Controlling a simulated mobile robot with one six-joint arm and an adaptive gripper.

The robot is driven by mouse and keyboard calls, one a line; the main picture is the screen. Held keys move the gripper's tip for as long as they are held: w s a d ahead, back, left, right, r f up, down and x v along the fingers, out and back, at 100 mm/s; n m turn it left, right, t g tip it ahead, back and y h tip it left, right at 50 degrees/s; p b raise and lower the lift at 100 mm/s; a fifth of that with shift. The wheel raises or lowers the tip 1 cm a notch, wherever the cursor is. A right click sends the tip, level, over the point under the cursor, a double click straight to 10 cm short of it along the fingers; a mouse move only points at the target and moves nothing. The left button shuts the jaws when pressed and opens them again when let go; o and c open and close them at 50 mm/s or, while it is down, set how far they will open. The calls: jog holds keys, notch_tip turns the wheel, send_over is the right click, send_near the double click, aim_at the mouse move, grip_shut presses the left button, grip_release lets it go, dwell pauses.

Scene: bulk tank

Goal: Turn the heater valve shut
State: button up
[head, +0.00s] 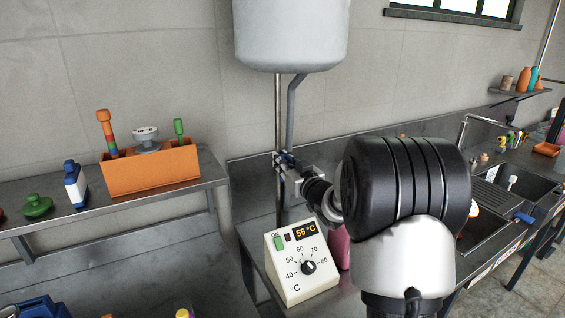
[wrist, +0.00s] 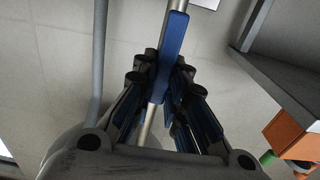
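The heater valve sits on the thin metal pipe below the white tank (head: 290,35). Its blue lever (wrist: 172,52) shows in the wrist view, slightly tilted against the pipe and nearly in line with it. My gripper (head: 287,164) reaches the pipe from the right in the head view, where it hides most of the valve. In the wrist view its two fingers (wrist: 166,75) close in on both sides of the lever and appear to hold it. The valve body is hidden behind the fingers.
A control box (head: 302,268) reading 55 °C stands on the counter below my gripper. A second, grey pipe (head: 292,100) runs beside the valve pipe. An orange caddy (head: 150,168) stands on the left shelf. Sinks (head: 485,228) lie at the right.

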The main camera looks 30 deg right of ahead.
grip_shut()
jog(key=shift+d+m, duration=0.15)
jog(key=shift+m, duration=0.15)
jog(key=d+f+m+p, duration=0.5)
jog(key=m+p, duration=0.5)
jog(key=m, duration=0.7)
jog(key=shift+f, duration=0.15)
dwell(0.4)
jog(key=shift+w+m, duration=0.1)
jog(key=shift+m, duration=0.2)
